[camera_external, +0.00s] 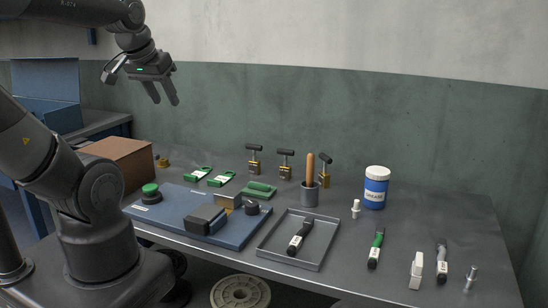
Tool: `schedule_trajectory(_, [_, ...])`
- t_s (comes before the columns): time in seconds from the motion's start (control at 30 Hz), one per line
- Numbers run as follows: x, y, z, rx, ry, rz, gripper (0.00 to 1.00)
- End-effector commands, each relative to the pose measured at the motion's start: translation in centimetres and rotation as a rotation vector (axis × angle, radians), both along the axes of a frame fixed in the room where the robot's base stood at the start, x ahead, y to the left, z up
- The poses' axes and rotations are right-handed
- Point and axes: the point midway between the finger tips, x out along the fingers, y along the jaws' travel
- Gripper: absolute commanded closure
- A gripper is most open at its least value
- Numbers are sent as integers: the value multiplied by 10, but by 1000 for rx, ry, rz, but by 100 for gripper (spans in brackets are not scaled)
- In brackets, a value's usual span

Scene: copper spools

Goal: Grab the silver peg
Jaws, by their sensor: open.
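A small silver peg (471,278) stands or leans slightly near the front right corner of the grey table. It is apart from the dark-handled tool beside it on its left. My gripper (166,99) is open and empty, raised in the air at the upper left, above the back left part of the table and far from the peg. Its fingers point down.
A metal tray (276,258), a blue board (165,221), a cup (309,196) and a blue-white grease jar (376,188) occupy the table further left.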

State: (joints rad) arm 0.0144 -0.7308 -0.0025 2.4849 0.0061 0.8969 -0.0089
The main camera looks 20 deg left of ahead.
Motion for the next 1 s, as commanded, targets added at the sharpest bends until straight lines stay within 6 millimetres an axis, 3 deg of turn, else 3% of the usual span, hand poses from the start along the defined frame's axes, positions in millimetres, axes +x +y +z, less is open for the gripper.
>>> schedule_trajectory(0.17, [37, -26, 12, 20, 16, -70, 59])
schedule_trajectory(0.47, [118, -116, 22, 59, 31, -231, 59])
schedule_trajectory(0.7, [164, -218, 10, 77, 37, -367, 59])
schedule_trajectory(0.87, [180, -296, -9, 82, 40, -458, 59])
schedule_trajectory(1.0, [182, -369, -33, 81, 43, -539, 59])
